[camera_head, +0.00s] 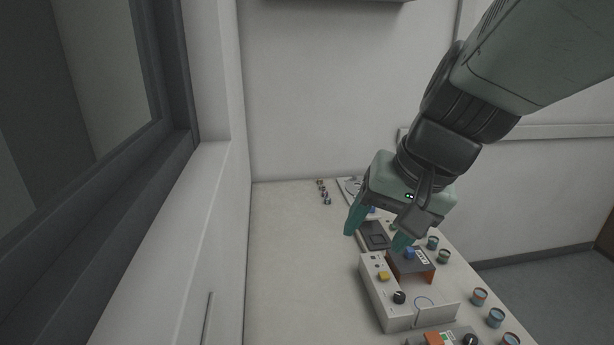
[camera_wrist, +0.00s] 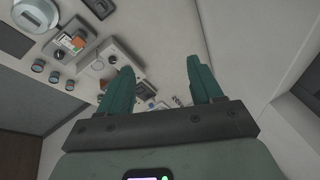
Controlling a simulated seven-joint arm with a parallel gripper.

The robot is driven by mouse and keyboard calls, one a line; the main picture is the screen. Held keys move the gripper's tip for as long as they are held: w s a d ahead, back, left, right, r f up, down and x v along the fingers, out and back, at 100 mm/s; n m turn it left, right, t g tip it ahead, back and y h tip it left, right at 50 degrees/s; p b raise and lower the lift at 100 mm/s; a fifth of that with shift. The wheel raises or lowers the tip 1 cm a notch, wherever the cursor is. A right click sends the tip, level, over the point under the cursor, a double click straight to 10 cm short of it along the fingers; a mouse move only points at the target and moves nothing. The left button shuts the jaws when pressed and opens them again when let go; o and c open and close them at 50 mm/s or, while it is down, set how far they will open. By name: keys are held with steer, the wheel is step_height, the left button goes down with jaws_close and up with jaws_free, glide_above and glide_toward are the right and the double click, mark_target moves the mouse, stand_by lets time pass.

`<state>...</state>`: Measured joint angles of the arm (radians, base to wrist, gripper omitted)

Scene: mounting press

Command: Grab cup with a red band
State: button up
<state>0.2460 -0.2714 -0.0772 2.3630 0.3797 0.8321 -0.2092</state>
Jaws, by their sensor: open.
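Several small cups stand in a line along the right edge of the table. The near ones include a cup with a reddish band (camera_head: 479,296), a bluish cup (camera_head: 495,317) and another reddish cup (camera_head: 510,338) at the bottom edge. Farther back stand a blue-toned cup (camera_head: 433,242) and a greenish cup (camera_head: 443,256). Band colours are small and hard to tell apart. My gripper (camera_head: 378,233) is open and empty above the table, behind and left of the reddish-banded cup. Its fingers (camera_wrist: 160,64) point away in the wrist view.
Several small pieces (camera_head: 325,194) lie at the back. The table's left part (camera_head: 285,260) is clear, beside a wall.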

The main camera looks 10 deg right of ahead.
steer(key=w+d+f+m+y, duration=0.4)
steer(key=d+f+m, duration=0.1)
steer(key=f+m, duration=0.3)
steer(key=m+t+h, duration=0.8)
steer(key=m+h, duration=0.5)
steer(key=m, duration=1.7)
glide_toward(511, 341)
steer(key=w, duration=0.1)
steer(key=w+d, duration=0.1)
steer(key=shift+w+f, duration=0.1)
steer(key=shift+w, duration=0.25)
steer(key=shift+y, duration=0.3)
steer(key=shift+x, duration=2.9)
steer(key=shift+a, duration=0.1)
steer(key=c, duration=1)
